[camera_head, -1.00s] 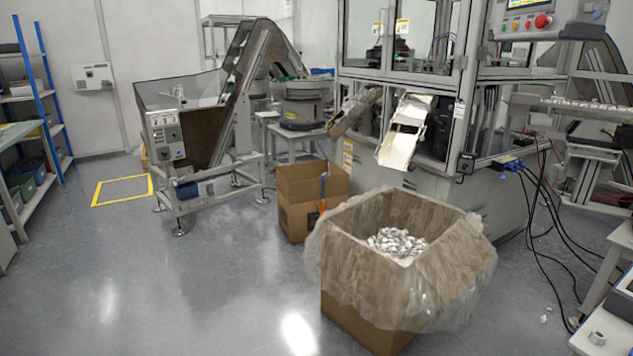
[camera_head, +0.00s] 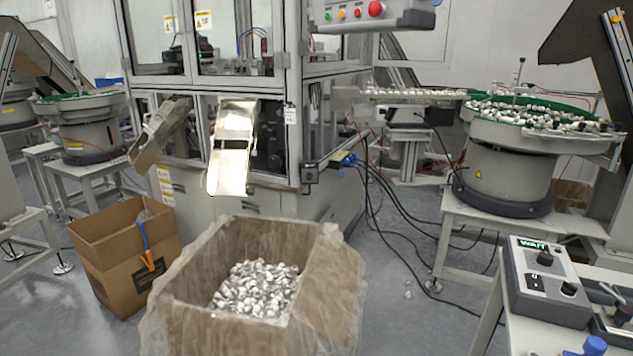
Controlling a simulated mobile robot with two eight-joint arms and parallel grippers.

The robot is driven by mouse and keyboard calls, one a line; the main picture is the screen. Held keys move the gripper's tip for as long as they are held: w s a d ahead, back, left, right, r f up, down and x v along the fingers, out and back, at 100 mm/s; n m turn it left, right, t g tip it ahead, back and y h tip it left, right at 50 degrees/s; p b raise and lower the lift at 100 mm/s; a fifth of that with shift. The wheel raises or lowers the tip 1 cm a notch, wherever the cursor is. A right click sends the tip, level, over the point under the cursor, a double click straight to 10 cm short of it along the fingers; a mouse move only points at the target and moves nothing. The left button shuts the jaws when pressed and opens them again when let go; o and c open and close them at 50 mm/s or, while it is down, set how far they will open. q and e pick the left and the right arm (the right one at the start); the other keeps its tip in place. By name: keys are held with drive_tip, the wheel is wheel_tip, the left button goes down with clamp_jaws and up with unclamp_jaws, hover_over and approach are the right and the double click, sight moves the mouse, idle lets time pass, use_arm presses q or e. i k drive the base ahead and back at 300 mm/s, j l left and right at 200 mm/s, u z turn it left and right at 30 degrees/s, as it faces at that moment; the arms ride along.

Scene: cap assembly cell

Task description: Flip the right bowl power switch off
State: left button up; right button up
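A grey control box (camera_head: 548,280) with a lit display reading "WAIT", black knobs and a small black switch (camera_head: 536,283) sits on a white table at the lower right. I cannot tell the switch's position. The right vibratory bowl (camera_head: 508,150), with a green inner rim and many small caps, stands behind it on a white stand. A second bowl (camera_head: 88,125) with a green rim stands at the left. Neither of my grippers is in view.
A lined cardboard box (camera_head: 335,290) full of metallic caps stands front centre, with a smaller open carton (camera_head: 125,250) to its left. The assembly machine (camera_head: 245,200) fills the back. Black cables (camera_head: 385,215) cross the floor between it and the right stand. Some grey floor is clear.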

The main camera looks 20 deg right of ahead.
sight(534, 280)
drive_tip(key=i+l+z, duration=0.1)
drive_tip(key=i+z, duration=0.65)
drive_tip(key=i+j+z, duration=0.2)
drive_tip(key=i+z, duration=0.35)
drive_tip(key=z, duration=2.2)
